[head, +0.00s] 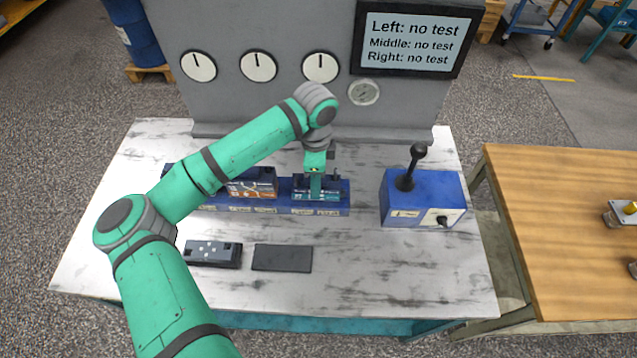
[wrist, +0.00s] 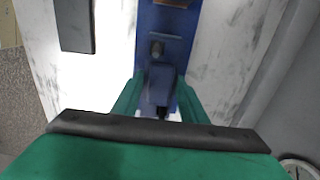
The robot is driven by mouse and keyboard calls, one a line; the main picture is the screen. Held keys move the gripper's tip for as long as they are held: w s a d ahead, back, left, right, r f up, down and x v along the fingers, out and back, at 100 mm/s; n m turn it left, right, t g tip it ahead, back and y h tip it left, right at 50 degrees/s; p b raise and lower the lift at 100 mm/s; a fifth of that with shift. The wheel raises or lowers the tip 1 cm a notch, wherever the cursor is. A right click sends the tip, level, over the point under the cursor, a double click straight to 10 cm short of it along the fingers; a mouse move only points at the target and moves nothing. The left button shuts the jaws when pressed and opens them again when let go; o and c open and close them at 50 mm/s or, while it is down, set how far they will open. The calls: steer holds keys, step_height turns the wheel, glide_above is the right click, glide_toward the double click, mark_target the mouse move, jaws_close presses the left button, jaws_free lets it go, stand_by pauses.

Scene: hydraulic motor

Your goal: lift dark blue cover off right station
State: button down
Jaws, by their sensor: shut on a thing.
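The blue station rack (head: 335,208) stands on the marbled table, with its right station at the right end. My gripper (head: 316,186) points down at the right station in the head view. In the wrist view my green fingers (wrist: 160,102) are shut on the dark blue cover (wrist: 161,84), one finger on each side. The cover (head: 332,184) shows only in part in the head view, behind my gripper. I cannot tell whether it is seated or slightly raised. The middle station (head: 252,187) holds a reddish-brown block. My arm hides the left station.
A blue control box (head: 420,197) with a black lever stands right of the rack. A dark plate (head: 282,258) and a dark block with light dots (head: 212,253) lie in front. A grey gauge panel (head: 230,100) with a screen (head: 413,40) rises behind. The table's front right is clear.

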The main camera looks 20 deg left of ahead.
steer(key=shift+w+r, duration=0.1)
steer(key=shift+r, duration=6.15)
